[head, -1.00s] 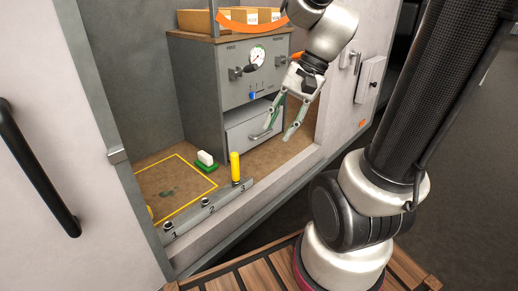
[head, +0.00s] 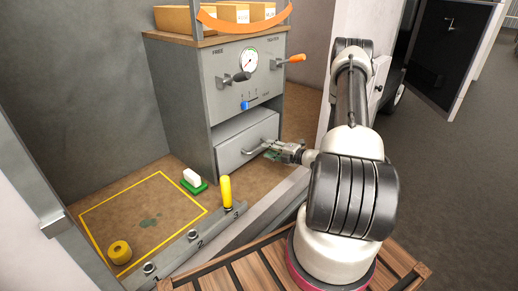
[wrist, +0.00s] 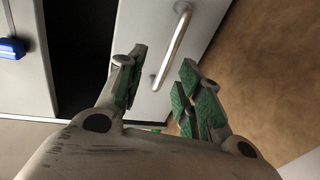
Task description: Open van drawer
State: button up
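The grey drawer (head: 240,148) sits low in the metal cabinet, with a dark gap above its front. Its bar handle (head: 256,150) is on the front face; it also shows in the wrist view as a pale metal bar (wrist: 173,45). My gripper (head: 268,149) is at the handle, reaching in from the right. In the wrist view my gripper (wrist: 164,62) is open, its green-padded fingers on either side of the handle's line. I see space between bar and pads; whether a pad touches is unclear.
The cabinet front carries a gauge (head: 249,61), a black lever (head: 235,78), an orange-tipped lever (head: 291,59) and a blue switch (head: 245,105). A yellow cylinder (head: 226,190) and a white-green block (head: 193,180) stand near the drawer. A yellow roll (head: 119,252) lies left.

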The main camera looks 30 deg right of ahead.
aim_at(259, 148)
jog(key=shift+m, duration=0.4)
jog(key=x, duration=0.4)
jog(key=d+f+x, duration=0.1)
jog(key=x, duration=0.1)
jog(key=shift+w+a+f, duration=0.1)
jog(key=shift+w, duration=0.1)
jog(key=shift+w+a+f, duration=0.1)
jog(key=shift+w+a, duration=0.1)
jog(key=shift+w, duration=0.4)
grip_shut()
